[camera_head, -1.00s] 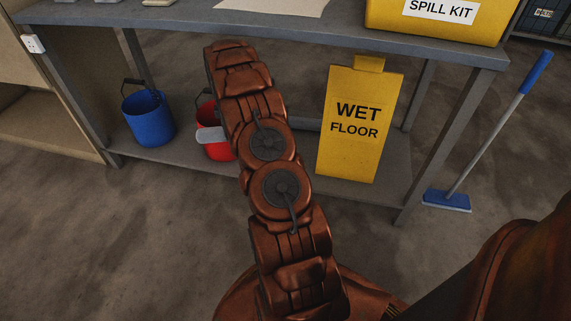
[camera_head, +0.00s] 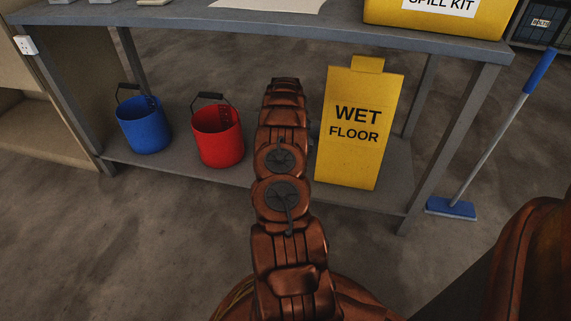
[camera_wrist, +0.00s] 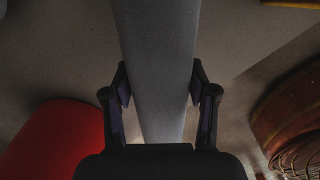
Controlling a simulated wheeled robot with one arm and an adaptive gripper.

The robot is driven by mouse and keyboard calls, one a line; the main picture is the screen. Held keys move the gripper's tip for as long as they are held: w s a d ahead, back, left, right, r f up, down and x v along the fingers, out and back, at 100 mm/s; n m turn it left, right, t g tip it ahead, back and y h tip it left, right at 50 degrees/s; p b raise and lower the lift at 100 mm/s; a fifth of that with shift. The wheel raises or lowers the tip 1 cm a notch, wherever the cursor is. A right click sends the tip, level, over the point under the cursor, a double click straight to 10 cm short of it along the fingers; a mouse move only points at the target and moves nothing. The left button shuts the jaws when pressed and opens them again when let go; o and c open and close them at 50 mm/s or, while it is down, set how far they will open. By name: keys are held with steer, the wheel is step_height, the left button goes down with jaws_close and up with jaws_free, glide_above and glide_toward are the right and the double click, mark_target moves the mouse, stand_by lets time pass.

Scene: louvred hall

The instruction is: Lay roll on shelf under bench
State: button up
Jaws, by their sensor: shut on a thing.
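The roll (camera_wrist: 155,60) is a long pale grey thing in the wrist view, running from the top edge down between the fingers. My gripper (camera_wrist: 158,88) is shut on it. In the head view my arm hides both gripper and roll. The arm reaches under the bench (camera_head: 200,19) between the red bucket and the yellow sign. The shelf (camera_head: 398,182) is the low grey board under the bench. Whether the roll touches it, I cannot tell.
On the shelf stand a blue bucket (camera_head: 143,127), a red bucket (camera_head: 218,138) and a yellow wet-floor sign (camera_head: 355,125). The red bucket is close by at left in the wrist view (camera_wrist: 60,140).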

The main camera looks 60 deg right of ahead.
step_height(320, 180, down, 6)
steer(key=shift+r+b, duration=0.1)
steer(key=shift+b, duration=0.8)
steer(key=o, duration=1.2)
steer(key=shift+o, duration=0.2)
steer(key=shift+r, duration=0.1)
step_height(320, 180, up, 12)
steer(key=p, duration=0.4)
